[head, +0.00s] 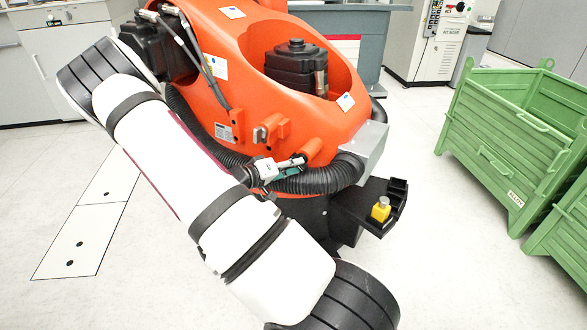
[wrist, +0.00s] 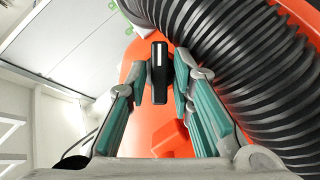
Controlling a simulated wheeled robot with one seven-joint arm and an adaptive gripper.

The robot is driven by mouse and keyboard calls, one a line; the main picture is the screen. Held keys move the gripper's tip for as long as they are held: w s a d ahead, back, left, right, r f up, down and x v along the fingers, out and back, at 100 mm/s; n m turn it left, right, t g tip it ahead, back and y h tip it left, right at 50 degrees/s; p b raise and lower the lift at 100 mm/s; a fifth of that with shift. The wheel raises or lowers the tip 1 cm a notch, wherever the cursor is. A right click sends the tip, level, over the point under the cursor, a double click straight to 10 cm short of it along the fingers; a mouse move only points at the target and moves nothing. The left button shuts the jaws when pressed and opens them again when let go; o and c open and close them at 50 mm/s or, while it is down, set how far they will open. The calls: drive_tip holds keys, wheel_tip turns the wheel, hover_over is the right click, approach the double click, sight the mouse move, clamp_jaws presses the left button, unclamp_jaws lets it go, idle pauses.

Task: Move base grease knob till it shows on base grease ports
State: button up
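A black knob-like piece (wrist: 160,72) with a white line stands between my fingertips in the wrist view, against the orange machine base. I take it to be the base grease knob. My gripper (wrist: 161,85), with teal finger pads, has one finger on each side of it; I cannot tell if they press on it. In the head view my gripper (head: 298,163) is at the lower front of the orange base (head: 235,95), by small orange protrusions. The knob cannot be made out there. I cannot identify the grease ports for certain.
A ribbed black hose (head: 325,178) curves around the base close to my gripper, and is at the right in the wrist view (wrist: 235,60). A grey metal box (head: 365,145) and a black bracket with a yellow piece (head: 381,209) are to the right. Green crates (head: 510,140) stand farther right.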

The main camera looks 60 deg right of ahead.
drive_tip(key=shift+s+d, duration=0.1)
drive_tip(key=shift+d, duration=0.15)
clamp_jaws()
drive_tip(key=shift+r+m+t+p, duration=0.1)
drive_tip(key=shift+m+t+p, duration=0.4)
drive_tip(key=shift+m+p, duration=0.1)
drive_tip(key=shift+m+t+y, duration=0.3)
drive_tip(key=shift+m+t, duration=0.2)
drive_tip(key=shift+m, duration=0.5)
